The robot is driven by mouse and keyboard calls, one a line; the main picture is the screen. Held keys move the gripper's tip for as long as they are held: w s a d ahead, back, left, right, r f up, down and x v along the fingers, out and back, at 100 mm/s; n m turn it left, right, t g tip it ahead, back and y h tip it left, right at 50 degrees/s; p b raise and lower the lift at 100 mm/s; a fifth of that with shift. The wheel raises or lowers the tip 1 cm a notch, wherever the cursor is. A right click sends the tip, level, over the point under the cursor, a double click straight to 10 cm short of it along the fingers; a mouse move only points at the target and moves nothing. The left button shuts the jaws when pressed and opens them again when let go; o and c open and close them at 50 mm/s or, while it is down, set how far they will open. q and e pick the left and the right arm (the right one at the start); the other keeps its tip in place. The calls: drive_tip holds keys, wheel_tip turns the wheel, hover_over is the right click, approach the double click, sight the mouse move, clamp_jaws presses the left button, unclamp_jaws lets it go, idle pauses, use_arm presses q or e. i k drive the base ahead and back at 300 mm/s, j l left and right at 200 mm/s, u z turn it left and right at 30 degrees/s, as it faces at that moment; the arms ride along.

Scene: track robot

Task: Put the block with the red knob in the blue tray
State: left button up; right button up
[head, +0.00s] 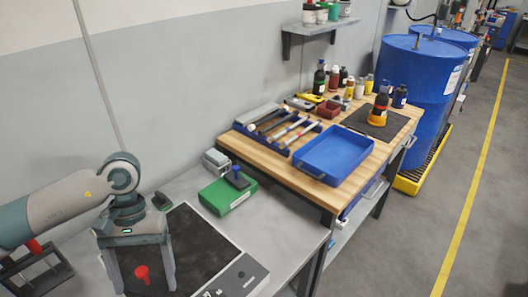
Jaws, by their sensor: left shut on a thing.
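My left gripper (142,277) is in the lower left, pointing down over the grey bench top. It is shut, with a red knob (142,272) showing between its two fingers. The block under the knob is mostly hidden by the fingers and hard to make out. The blue tray (335,172) lies on the wooden workbench to the right, and it looks empty. The gripper is well apart from the tray, to its left and nearer to me. My right gripper is not in view.
A green box (225,198) with a dark blue knobbed piece (237,178) on it stands between gripper and tray. A dark pad and a scale-like device (240,277) lie beside the gripper. A tool tray (262,140), bottles and an orange-black object (378,112) surround the blue tray.

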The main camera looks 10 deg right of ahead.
sight(324, 166)
drive_tip(key=i+l+u, duration=0.15)
drive_tip(key=l+u, duration=0.95)
drive_tip(key=l, duration=0.5)
drive_tip(key=k+l+u, duration=0.15)
drive_tip(key=l, duration=0.45)
drive_tip(key=l+u, duration=0.1)
drive_tip(key=l, duration=0.5)
drive_tip(key=k+l, duration=0.1)
drive_tip(key=l, duration=0.9)
drive_tip(key=k+l, duration=0.15)
drive_tip(key=l, duration=0.85)
drive_tip(key=i, duration=0.45)
